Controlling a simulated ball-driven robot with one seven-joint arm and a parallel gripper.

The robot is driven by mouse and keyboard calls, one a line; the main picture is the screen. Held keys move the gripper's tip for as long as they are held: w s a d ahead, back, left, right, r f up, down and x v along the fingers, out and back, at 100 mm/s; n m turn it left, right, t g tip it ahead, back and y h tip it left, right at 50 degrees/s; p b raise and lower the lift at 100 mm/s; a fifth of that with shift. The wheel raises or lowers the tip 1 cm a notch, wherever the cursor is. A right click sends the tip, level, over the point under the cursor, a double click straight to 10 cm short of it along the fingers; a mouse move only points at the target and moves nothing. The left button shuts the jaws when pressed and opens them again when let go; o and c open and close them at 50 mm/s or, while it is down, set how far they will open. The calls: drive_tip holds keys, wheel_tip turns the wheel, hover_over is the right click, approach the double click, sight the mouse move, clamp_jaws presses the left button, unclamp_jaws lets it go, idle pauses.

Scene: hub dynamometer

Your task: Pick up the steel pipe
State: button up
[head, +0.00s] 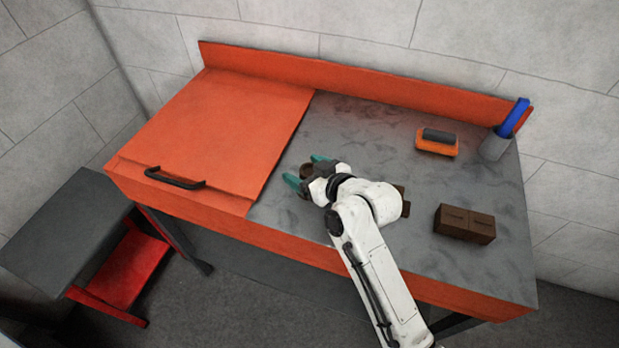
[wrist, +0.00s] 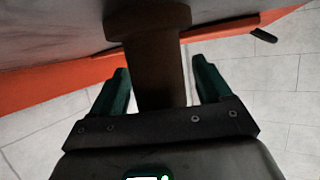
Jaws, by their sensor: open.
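My gripper (head: 307,170) is open, its two teal fingers apart over the grey worktop. A brown, pipe-like piece (wrist: 155,75) stands between the fingers in the wrist view, with a gap to each finger. Its round brown end (head: 306,171) shows between the fingers in the head view, partly hidden by my gripper. It looks like the steel pipe, though its colour is brown rather than bright steel. The gripper (wrist: 163,85) also shows at the bottom of the wrist view.
An orange holder with a dark cylinder (head: 438,135), a grey cup (head: 495,146) with a blue-handled item (head: 514,118) and a brown block (head: 464,224) stand to the right. Another brown piece (head: 404,202) is partly behind my arm. An orange lid (head: 225,120) covers the left side.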

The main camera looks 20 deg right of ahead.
drive_tip(key=shift+w, duration=0.15)
drive_tip(key=c, duration=1.3)
